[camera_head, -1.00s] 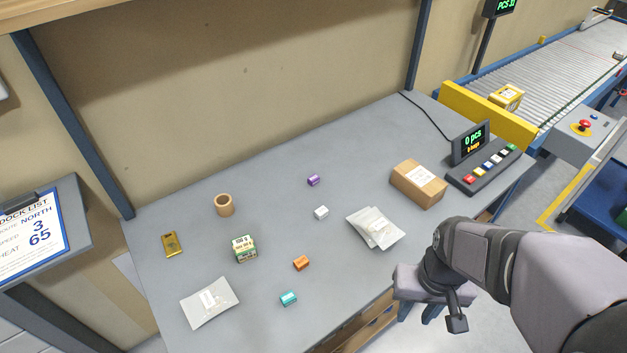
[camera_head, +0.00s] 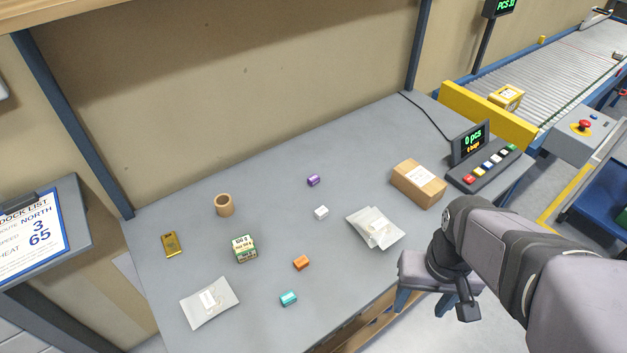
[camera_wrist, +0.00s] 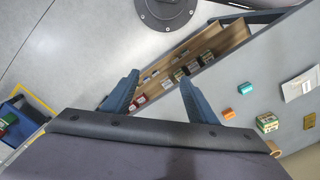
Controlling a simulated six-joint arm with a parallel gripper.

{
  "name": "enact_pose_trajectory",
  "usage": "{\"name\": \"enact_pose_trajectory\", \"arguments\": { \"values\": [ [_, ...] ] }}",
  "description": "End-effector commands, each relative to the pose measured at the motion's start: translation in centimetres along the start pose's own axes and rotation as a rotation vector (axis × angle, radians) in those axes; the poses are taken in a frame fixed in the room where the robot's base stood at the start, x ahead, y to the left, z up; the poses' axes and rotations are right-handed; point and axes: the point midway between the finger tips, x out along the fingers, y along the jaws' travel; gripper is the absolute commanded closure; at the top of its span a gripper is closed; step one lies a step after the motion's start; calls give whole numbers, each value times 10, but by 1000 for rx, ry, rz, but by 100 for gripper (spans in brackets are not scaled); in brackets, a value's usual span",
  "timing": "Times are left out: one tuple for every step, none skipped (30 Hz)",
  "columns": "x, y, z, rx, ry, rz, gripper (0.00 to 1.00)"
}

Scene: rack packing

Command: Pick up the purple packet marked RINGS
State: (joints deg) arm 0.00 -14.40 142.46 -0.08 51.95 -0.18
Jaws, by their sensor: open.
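A small purple packet (camera_head: 313,181) lies near the back middle of the grey table in the head view. Its marking is too small to read. It does not show in the wrist view. My gripper (camera_wrist: 158,78) is open in the wrist view, with two blue fingers apart and nothing between them. In the head view my arm is at the right, over the table's front right edge, well apart from the purple packet.
Near the packet are a white block (camera_head: 321,212), an orange block (camera_head: 301,262), a teal block (camera_head: 288,298), a green box (camera_head: 244,248) and a brown ring (camera_head: 225,204). Grey bags (camera_head: 375,228) and a cardboard box (camera_head: 418,184) lie right. A wooden drawer (camera_wrist: 222,42) holds several small packets.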

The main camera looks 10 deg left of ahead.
Motion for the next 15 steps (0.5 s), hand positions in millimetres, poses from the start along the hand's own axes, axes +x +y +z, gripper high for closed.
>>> {"name": "enact_pose_trajectory", "arguments": {
  "values": [
    [-9, 0, -1, 0, 6, 0, 47],
    [-7, 0, -5, -3, 14, 3, 47],
    [-4, 0, -15, -9, 33, 8, 47],
    [-3, 0, -21, -13, 48, 11, 47],
    [-2, -1, -28, -17, 65, 15, 47],
    [-1, -1, -38, -23, 88, 20, 47],
    [0, -1, -45, -27, 105, 23, 47],
    [1, -2, -53, -32, 124, 27, 47],
    [2, -3, -64, -39, 149, 30, 47],
    [3, -4, -73, -45, 172, 33, 47],
    [3, -5, -82, -51, 195, 36, 47],
    [5, -7, -96, -61, 226, 39, 47],
    [5, -9, -106, -68, 254, 40, 47],
    [6, -12, -118, -78, 281, 42, 47],
    [7, -16, -134, -91, 322, 43, 47]
  ]
}}
